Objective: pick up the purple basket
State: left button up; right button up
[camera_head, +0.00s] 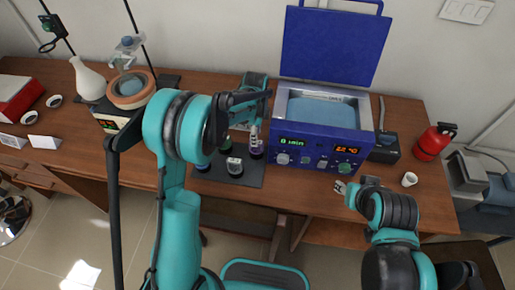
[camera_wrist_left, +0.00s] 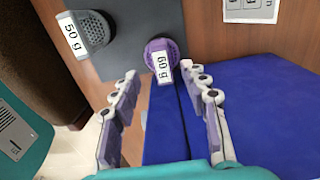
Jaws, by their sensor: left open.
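The purple basket (camera_head: 256,153) stands on the dark mat just left of the blue water bath. In the left wrist view the purple basket (camera_wrist_left: 176,50) carries a white weight label and lies just beyond the fingertips. My left gripper (camera_wrist_left: 159,73) is open and empty, its fingers pointing at the basket with a gap. In the head view my left gripper (camera_head: 255,127) hangs above the basket and partly covers the area behind it. My right gripper (camera_head: 341,187) is near the table's front edge, away from the basket; its jaw opening is too small to judge.
A grey basket (camera_wrist_left: 95,33) labelled 50 g stands near the purple one on the mat (camera_head: 208,178). The blue bath (camera_head: 318,148) with its raised lid is close on the right. A white cup (camera_head: 409,179) and red extinguisher (camera_head: 433,142) stand further right.

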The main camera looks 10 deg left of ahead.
aim_at(256, 148)
pick_arm(q)
jog(key=f+b, duration=0.1)
jog(key=f, duration=0.4)
jog(key=shift+w+f+b, duration=0.1)
jog(key=shift+w+b, duration=0.1)
jog(key=shift+b, duration=0.2)
grip_shut()
